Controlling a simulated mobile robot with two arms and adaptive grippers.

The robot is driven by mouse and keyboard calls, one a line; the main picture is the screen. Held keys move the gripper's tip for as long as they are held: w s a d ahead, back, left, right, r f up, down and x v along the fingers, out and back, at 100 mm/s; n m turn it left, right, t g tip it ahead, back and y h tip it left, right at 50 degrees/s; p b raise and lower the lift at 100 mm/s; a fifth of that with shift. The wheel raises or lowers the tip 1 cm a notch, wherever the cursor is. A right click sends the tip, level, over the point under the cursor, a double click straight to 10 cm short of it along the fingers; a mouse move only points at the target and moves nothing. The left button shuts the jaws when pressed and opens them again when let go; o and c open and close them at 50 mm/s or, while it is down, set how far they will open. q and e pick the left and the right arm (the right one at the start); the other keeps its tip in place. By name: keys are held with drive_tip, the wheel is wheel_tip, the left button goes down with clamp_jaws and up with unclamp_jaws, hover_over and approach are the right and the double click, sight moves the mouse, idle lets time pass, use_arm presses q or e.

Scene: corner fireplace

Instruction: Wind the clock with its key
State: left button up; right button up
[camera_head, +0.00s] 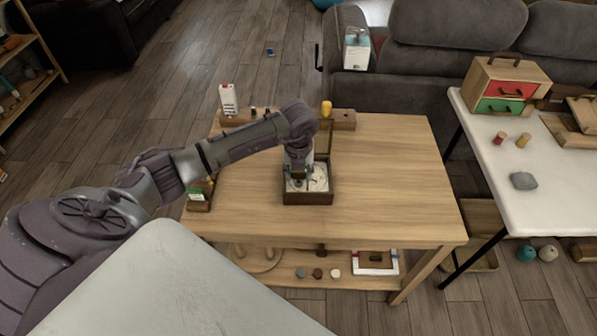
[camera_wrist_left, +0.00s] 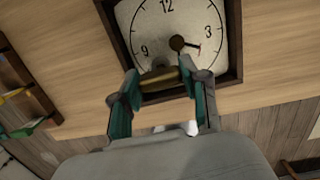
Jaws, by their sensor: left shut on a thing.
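The clock (camera_head: 307,198) is a dark wooden case lying on the wooden table, its pale dial facing up. In the left wrist view the dial (camera_wrist_left: 213,20) shows 12, 3 and 9, with a dark round hub and a short hand. My left gripper (camera_head: 297,184) is directly over the dial. In the wrist view its teal fingers (camera_wrist_left: 160,92) are shut on a brass bar-like piece, apparently the key (camera_wrist_left: 160,77), near the dial's lower part. The fingers hide the lower numerals. I cannot tell whether the key sits in the dial. My right gripper is not in view.
A wooden rack (camera_head: 342,120) with small items runs along the table's back edge. A small dark box (camera_head: 200,197) stands at the table's left. The table's right side is clear. A white table (camera_head: 545,205) with a drawer box (camera_head: 505,88) stands at right.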

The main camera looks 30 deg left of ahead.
use_arm(q)
drive_tip(key=shift+m+b, duration=0.45)
drive_tip(key=shift+m, duration=1.15)
drive_tip(key=shift+b, duration=0.35)
drive_tip(key=shift+a+m+h+b, duration=0.1)
drive_tip(key=shift+m+h+b, duration=0.25)
drive_tip(key=shift+m, duration=0.35)
drive_tip(key=shift+m+b, duration=0.3)
drive_tip(key=shift+m, duration=0.6)
